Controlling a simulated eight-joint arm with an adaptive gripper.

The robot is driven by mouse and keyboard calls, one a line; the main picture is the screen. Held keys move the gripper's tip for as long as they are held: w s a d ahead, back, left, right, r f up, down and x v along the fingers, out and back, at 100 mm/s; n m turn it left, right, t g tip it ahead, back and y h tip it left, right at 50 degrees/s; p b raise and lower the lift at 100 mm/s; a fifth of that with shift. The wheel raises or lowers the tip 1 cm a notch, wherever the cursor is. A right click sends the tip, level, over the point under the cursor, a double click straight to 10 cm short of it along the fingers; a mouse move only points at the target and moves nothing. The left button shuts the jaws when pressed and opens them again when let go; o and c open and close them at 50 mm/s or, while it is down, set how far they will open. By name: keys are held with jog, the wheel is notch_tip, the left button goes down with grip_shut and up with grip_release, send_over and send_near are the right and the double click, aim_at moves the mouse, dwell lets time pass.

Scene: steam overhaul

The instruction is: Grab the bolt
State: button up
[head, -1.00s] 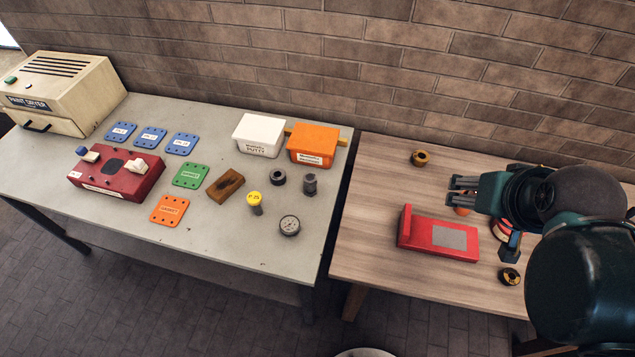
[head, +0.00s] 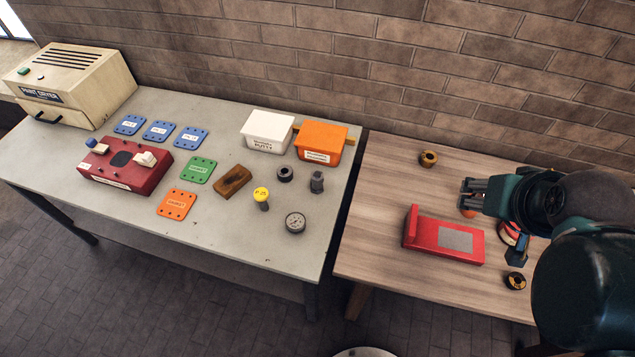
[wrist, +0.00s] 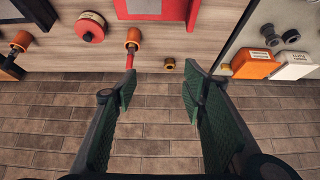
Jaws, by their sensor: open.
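A dark grey bolt-like part (head: 317,181) stands on the grey table, below the orange box. It also shows in the wrist view (wrist: 270,33), near the top right. My gripper (head: 465,194) hangs over the wooden table, well to the right of this part. The wrist view shows its two green-padded fingers (wrist: 158,88) spread apart with nothing between them.
The wooden table (head: 385,235) also carries a red block (head: 425,245), a brass ring (head: 428,158) and another dark-and-yellow ring (head: 515,281). On the grey table are a dark ring (head: 285,173), a yellow-capped part (head: 261,197), a gauge (head: 295,223), an orange box (head: 320,140) and a white box (head: 267,131).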

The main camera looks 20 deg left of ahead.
jog(key=n+g+p, duration=0.2)
jog(key=n+g, duration=0.5)
jog(key=n, duration=0.9)
send_over(317, 173)
jog(key=f, duration=1.9)
jog(key=shift+d+f, duration=0.35)
jog(key=shift+s+a+f, duration=0.1)
jog(key=shift+a+f, duration=0.25)
jog(key=shift+f, duration=0.05)
jog(key=shift+f, duration=1.3)
